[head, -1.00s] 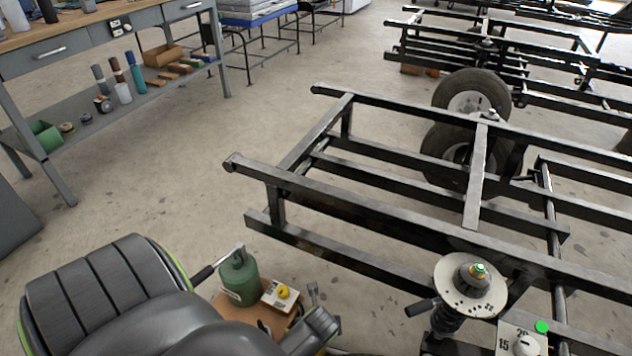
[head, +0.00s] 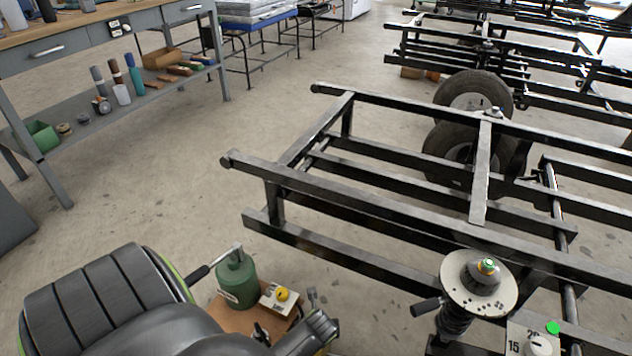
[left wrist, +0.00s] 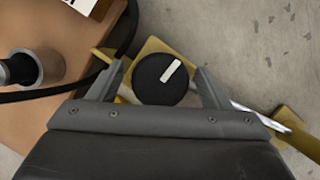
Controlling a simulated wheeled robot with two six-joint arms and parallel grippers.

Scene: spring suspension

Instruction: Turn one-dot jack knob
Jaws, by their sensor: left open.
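A round black knob (left wrist: 160,80) with a white bar mark sits on a yellow bracket (left wrist: 152,48) in the left wrist view. My left gripper (left wrist: 160,88) is open, with one finger on each side of the knob and gaps visible between fingers and knob. In the head view the left gripper (head: 288,318) is low, at the right edge of the brown board (head: 230,315). No dot is readable on the black knob. My right gripper is out of view.
A black metal frame (head: 340,195) fills the right side. A spring unit with a round pale plate (head: 478,300) stands at lower right, beside a numbered dial panel (head: 515,332) with a green dot. A workbench (head: 90,60) is at upper left; floor between is clear.

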